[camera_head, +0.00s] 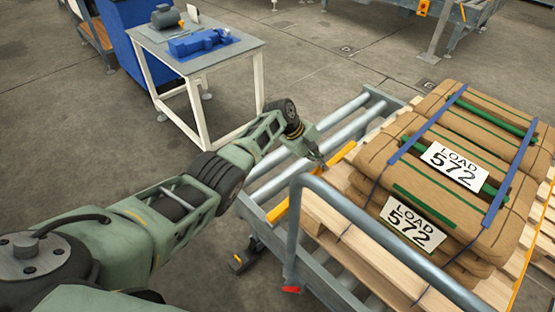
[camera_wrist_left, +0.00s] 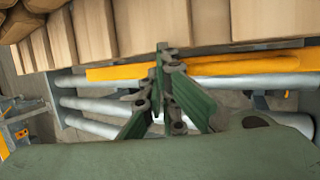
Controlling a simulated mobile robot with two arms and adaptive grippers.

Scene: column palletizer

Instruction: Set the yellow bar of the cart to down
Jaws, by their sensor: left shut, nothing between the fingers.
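The yellow bar (camera_head: 341,154) runs along the edge of the roller cart (camera_head: 292,240), beside the loaded pallet (camera_head: 350,235). I cannot tell for sure whether it is raised or lowered. In the left wrist view the yellow bar (camera_wrist_left: 240,68) crosses between the wooden pallet (camera_wrist_left: 195,22) and the grey rollers (camera_wrist_left: 95,105). My left gripper (camera_head: 319,158) is shut and empty, with its fingertips close to the bar and hiding part of it. In the left wrist view the gripper's fingertips (camera_wrist_left: 163,55) overlap the bar; contact is unclear. My right gripper is not in view.
Brown sacks (camera_head: 440,165) labelled LOAD 572 are strapped on the pallet. A grey tubular rail (camera_head: 385,235) curves around the cart's near side. A white-legged table (camera_head: 215,58) with blue parts stands at the back left. Open floor lies around the table.

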